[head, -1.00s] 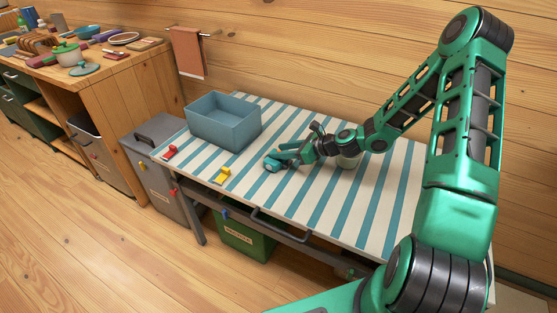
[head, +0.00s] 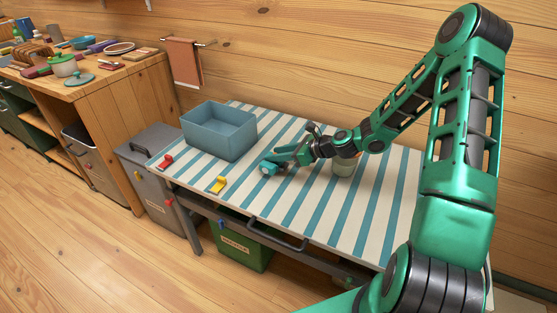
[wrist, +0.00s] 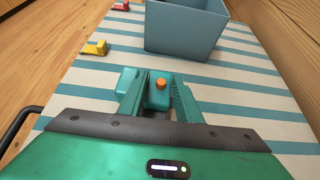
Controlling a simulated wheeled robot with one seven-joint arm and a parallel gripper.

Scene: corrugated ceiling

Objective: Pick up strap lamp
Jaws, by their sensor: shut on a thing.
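The strap lamp is a small teal block with an orange button (wrist: 160,84). In the wrist view it sits between the two teal fingers of my gripper (wrist: 158,104), which are shut on it. In the head view the lamp (head: 267,169) shows at the tip of my gripper (head: 279,163), over the striped table. The fingers hide part of it. I cannot tell whether it touches the tabletop.
A blue-grey open bin (head: 218,140) stands on the striped table (head: 310,205) beyond the lamp. Yellow (head: 217,185) and red (head: 166,161) clips lie near the left edge. A pale cylinder (head: 343,167) stands under my wrist. The table's front right is clear.

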